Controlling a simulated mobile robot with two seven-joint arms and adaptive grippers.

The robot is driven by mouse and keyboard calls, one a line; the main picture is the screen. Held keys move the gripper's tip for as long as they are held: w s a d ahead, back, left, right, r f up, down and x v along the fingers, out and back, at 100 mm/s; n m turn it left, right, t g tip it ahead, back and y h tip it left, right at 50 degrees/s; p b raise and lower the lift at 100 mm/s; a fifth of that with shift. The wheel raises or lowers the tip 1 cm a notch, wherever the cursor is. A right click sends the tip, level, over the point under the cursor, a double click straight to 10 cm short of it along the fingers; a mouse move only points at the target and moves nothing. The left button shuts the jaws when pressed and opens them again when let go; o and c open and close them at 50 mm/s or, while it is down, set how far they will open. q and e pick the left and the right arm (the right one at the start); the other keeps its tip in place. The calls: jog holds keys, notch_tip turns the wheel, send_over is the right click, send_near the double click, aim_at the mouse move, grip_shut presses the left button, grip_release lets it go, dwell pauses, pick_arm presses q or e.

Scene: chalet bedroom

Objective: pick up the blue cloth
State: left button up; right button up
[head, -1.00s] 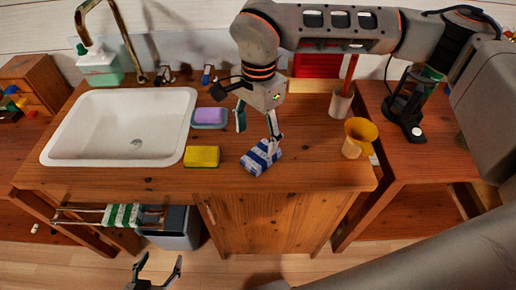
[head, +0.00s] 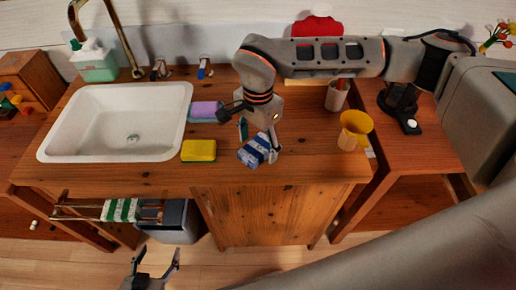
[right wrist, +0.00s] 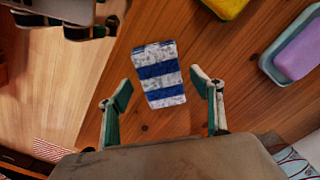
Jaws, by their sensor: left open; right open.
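The blue cloth (head: 256,152) is a folded, blue-and-white striped piece lying on the wooden counter, right of the yellow sponge. In the right wrist view the cloth (right wrist: 159,75) lies just beyond the fingertips, roughly between their lines. My right gripper (head: 258,145) is open above the cloth, pointing down, and its fingers partly cover it in the head view. In the right wrist view the right gripper's fingers (right wrist: 160,88) are spread wide with nothing between them. My left gripper (head: 157,262) is open and empty, low in front of the counter above the floor.
A yellow cup (head: 354,129) stands to the right. A green-striped towel (head: 121,210) hangs on the front rail.

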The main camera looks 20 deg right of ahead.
aim_at(258, 147)
jog(key=shift+c, duration=0.3)
jog(key=c, duration=1.1)
jog(key=shift+r, duration=0.1)
notch_tip(258, 147, up, 20)
jog(key=shift+f, duration=0.1)
jog(key=shift+o, duration=1)
jog(key=shift+c, duration=0.6)
